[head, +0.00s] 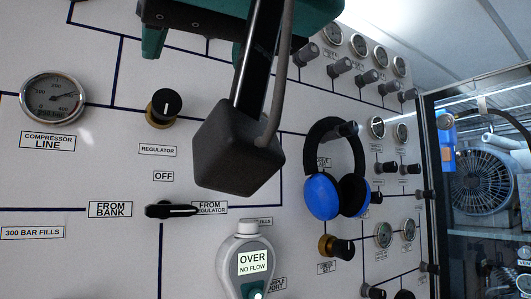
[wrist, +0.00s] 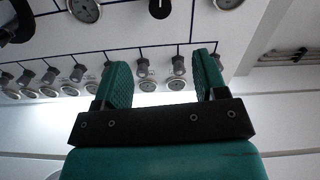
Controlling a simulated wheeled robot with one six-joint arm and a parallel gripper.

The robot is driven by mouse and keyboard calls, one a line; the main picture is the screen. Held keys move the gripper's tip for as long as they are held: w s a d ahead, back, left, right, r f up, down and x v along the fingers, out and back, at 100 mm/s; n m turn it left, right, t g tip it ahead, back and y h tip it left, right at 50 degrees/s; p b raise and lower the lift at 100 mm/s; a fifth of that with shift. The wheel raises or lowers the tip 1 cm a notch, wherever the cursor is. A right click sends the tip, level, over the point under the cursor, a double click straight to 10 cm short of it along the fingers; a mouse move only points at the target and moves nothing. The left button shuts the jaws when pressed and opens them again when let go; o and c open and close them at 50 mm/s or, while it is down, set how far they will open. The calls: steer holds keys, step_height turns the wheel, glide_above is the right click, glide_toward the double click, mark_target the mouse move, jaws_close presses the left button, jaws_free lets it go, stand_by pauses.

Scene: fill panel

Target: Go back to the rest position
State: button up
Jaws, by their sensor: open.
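My gripper (wrist: 163,70) shows in the wrist view with its two green fingers apart and nothing between them. The fingers point toward the panel, which appears upside down there. Green parts of my arm show at the top of the head view, with a dark block on a pole hanging in front of the panel (head: 90,170); I take these for mine but cannot tell fingertips there. The block hides part of the panel's middle.
The panel carries a compressor gauge (head: 53,97), a regulator knob (head: 164,108), a black lever (head: 171,210) and several small gauges and knobs. Blue headphones (head: 323,197) hang on it. A glazed opening with a fan (head: 486,181) is at right.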

steer(key=w+d+f+n+g+h+b, duration=0.15)
steer(key=w+f, duration=0.25)
steer(key=f, duration=0.4)
steer(key=w+d+f+g+h+p, duration=0.1)
steer(key=w+d+f+g, duration=0.25)
steer(key=f, duration=0.55)
steer(key=w+d+f+g+h+b, duration=0.15)
steer(key=w+f, duration=0.25)
steer(key=f, duration=0.4)
steer(key=s+d+f+m+g, duration=0.1)
steer(key=s+d+f+g, duration=0.3)
steer(key=f, duration=0.5)
steer(key=s+d+f+m+g+h, duration=0.1)
steer(key=s+d+f+g, duration=0.4)
steer(key=s+d+f, duration=0.2)
step_height(320, 180, down, 2)
steer(key=shift+s+d+f+b, duration=0.15)
steer(key=shift+d+b, duration=0.15)
steer(key=shift+d, duration=0.8)
